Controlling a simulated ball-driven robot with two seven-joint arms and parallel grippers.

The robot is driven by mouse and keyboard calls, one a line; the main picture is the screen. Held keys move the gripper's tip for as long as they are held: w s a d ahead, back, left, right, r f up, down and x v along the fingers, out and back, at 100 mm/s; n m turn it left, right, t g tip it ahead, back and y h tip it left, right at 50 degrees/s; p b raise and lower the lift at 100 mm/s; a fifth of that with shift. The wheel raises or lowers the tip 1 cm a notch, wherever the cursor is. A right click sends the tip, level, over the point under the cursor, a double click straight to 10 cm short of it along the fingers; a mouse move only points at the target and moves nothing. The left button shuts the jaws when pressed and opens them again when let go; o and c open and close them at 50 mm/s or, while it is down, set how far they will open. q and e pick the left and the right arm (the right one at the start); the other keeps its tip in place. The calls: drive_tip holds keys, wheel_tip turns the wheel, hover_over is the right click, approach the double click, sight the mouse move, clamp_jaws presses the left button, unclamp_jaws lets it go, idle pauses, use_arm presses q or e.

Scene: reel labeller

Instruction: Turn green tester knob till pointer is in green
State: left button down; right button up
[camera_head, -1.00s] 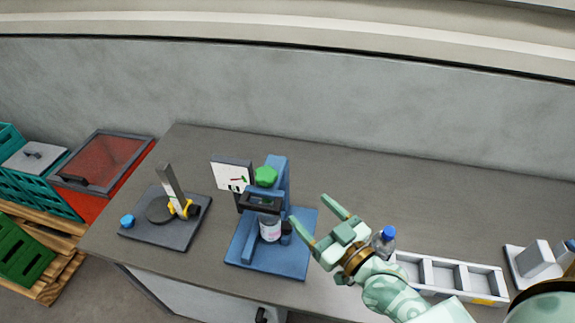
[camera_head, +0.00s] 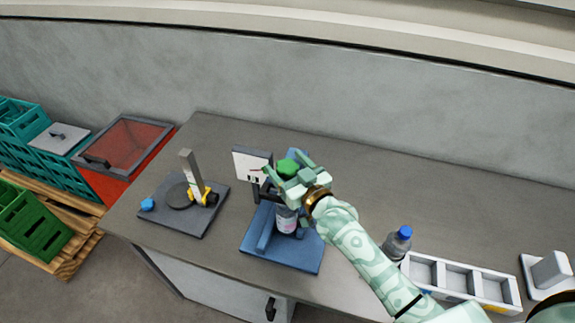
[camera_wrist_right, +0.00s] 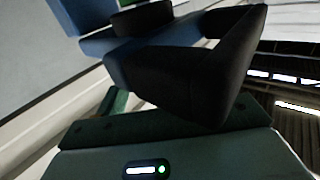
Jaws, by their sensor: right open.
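The green tester knob (camera_head: 287,167) sits on top of the blue tester (camera_head: 262,257) near the middle of the table. My right gripper (camera_head: 284,168) is open, with its fingers on either side of the knob; I cannot tell whether they touch it. A white dial panel (camera_head: 250,166) stands just left of the knob; its pointer is too small to read. A bottle with a label (camera_head: 286,219) stands in the tester under the gripper. The right wrist view shows a dark tester part (camera_wrist_right: 190,60) close up, and the knob cannot be made out there. My left gripper is not in view.
A dark plate (camera_head: 180,222) with an upright post and a blue cap (camera_head: 147,204) lies to the left. A blue-capped bottle (camera_head: 397,244) and a white compartment tray (camera_head: 465,279) stand at the right. The table behind the tester is clear.

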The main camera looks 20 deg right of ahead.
drive_tip(key=shift+a, duration=0.1)
drive_tip(key=c, duration=1)
drive_tip(key=shift+o, duration=0.2)
drive_tip(key=shift+r+m+h+p, duration=0.3)
drive_tip(key=shift+m+h+p, duration=0.3)
drive_tip(key=shift+h+p, duration=0.45)
drive_tip(key=shift+f, duration=0.25)
drive_tip(key=o, duration=1)
drive_tip(key=shift+c, duration=0.2)
drive_tip(key=s+d, duration=0.2)
drive_tip(key=s, duration=1.4)
drive_tip(key=shift+d, duration=0.25)
